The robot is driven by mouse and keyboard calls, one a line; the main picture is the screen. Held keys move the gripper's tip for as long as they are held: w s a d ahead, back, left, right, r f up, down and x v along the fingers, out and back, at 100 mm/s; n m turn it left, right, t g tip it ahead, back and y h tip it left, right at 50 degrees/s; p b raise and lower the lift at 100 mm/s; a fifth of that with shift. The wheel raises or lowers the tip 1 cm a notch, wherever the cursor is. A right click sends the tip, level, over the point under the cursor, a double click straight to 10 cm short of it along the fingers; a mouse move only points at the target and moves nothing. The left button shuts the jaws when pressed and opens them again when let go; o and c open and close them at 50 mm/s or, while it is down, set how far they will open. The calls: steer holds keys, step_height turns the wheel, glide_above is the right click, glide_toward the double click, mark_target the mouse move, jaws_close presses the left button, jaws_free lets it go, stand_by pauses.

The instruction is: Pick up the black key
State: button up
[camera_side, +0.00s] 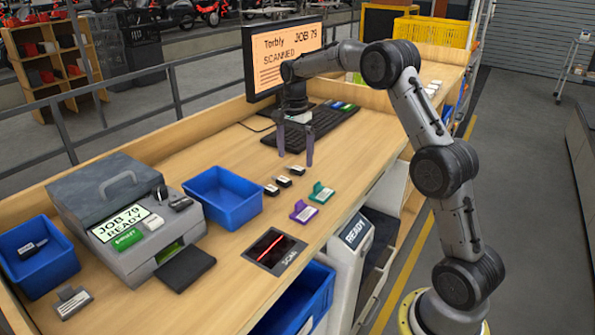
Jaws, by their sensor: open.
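Several small black key-like pieces with white parts lie in a short diagonal row on the wooden bench: a near one (271,190), a middle one (284,181) and a far one (297,170). Another black key-like piece (32,248) lies in the left blue bin (50,277). I cannot tell which of these is the black key. My gripper (295,158) points down with its two fingers apart and nothing between them. It is just behind and above the far piece of the row, in front of the keyboard (318,127).
Right of the row lie a green tag (322,192) and a purple tag (303,211). A blue bin (222,196) and a grey machine (135,225) stand left. The scan pad (275,250) is in front. A monitor (283,58) stands behind.

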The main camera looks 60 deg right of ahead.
mark_target(295, 166)
steer(key=shift+f, duration=1.5)
steer(key=shift+c, duration=0.3)
steer(key=c, duration=1.1)
steer(key=shift+c, duration=0.2)
steer(key=shift+r, duration=0.1)
